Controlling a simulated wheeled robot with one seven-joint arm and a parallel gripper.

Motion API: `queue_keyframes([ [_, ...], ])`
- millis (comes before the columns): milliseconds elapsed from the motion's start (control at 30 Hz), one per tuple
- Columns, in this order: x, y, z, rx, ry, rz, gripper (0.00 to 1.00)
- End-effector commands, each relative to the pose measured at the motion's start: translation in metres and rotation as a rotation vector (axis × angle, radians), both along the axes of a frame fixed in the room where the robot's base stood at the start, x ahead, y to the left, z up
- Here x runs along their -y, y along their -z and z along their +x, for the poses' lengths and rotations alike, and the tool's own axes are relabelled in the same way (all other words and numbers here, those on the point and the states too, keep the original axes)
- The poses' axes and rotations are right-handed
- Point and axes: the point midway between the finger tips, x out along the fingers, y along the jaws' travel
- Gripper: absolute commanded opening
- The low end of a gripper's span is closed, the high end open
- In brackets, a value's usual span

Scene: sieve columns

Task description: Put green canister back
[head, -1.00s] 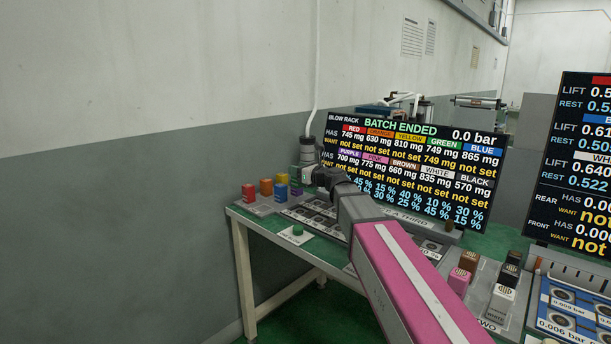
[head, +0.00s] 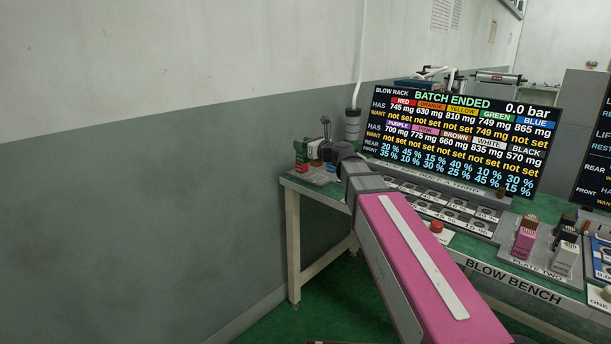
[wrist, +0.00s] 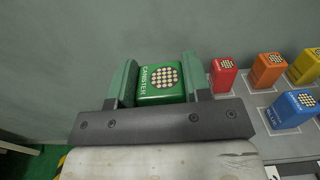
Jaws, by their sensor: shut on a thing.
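The green canister (wrist: 161,84) is between the two green fingers of my gripper (wrist: 160,86) in the wrist view. Its dotted top and the word CANISTER face the camera. My gripper is shut on it. In the head view my gripper (head: 313,152) is over the far left end of the bench, and the canister is hard to make out there. In the wrist view the held canister is left of a red canister (wrist: 223,75), with a gap between them. What lies directly below it is hidden by my gripper.
Orange (wrist: 267,70), yellow (wrist: 305,66) and blue (wrist: 292,109) canisters stand on a grey plate (wrist: 251,114) to the right. The wall is close on the left. Pink (head: 523,243) and white (head: 564,258) canisters stand at right.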

Motion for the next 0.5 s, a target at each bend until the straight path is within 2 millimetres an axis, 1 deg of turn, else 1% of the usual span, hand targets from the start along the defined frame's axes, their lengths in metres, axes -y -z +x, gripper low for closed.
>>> queue_keyframes([
  [33, 0.004, 0.004, 0.009, -0.002, 0.002, 0.001, 0.13],
  [300, 0.028, 0.036, 0.057, -0.002, 0.002, 0.0, 0.13],
  [500, 0.044, 0.057, 0.087, -0.001, 0.001, 0.001, 0.13],
])
